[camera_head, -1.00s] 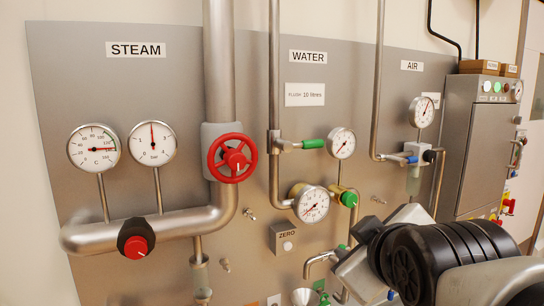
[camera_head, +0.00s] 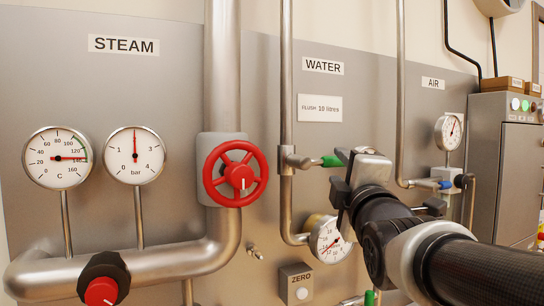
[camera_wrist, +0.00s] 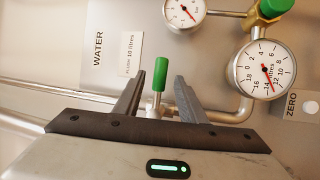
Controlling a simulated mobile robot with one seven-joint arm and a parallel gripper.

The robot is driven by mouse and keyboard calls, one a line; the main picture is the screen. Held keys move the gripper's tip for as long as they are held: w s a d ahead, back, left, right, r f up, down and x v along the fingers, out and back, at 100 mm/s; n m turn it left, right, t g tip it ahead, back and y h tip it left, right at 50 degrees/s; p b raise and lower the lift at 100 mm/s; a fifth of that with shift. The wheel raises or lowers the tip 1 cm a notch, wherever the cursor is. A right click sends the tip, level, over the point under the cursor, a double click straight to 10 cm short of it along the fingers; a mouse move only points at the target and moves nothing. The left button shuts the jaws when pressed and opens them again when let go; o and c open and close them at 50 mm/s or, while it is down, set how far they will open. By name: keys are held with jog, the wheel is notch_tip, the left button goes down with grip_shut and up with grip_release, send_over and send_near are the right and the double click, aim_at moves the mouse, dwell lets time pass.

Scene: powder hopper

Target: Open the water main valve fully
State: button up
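The water valve (camera_head: 289,160) sits on the vertical pipe under the WATER sign. Its green lever handle (camera_head: 331,160) sticks out to the right, crosswise to the pipe. In the wrist view, the green handle (camera_wrist: 161,73) stands between the two dark fingers of my gripper (camera_wrist: 160,82), which are spread apart with clear space on both sides. I see no finger touching the handle.
A red STEAM handwheel (camera_head: 236,174) is left of the water pipe (camera_head: 286,80), with a thick steam pipe (camera_head: 222,60) behind it. A litre gauge (camera_head: 329,240) and a ZERO button box (camera_head: 296,284) are below. The AIR pipe (camera_head: 401,90) runs to the right.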

jog(key=x, duration=0.9)
jog(key=shift+p, duration=0.3)
grip_shut()
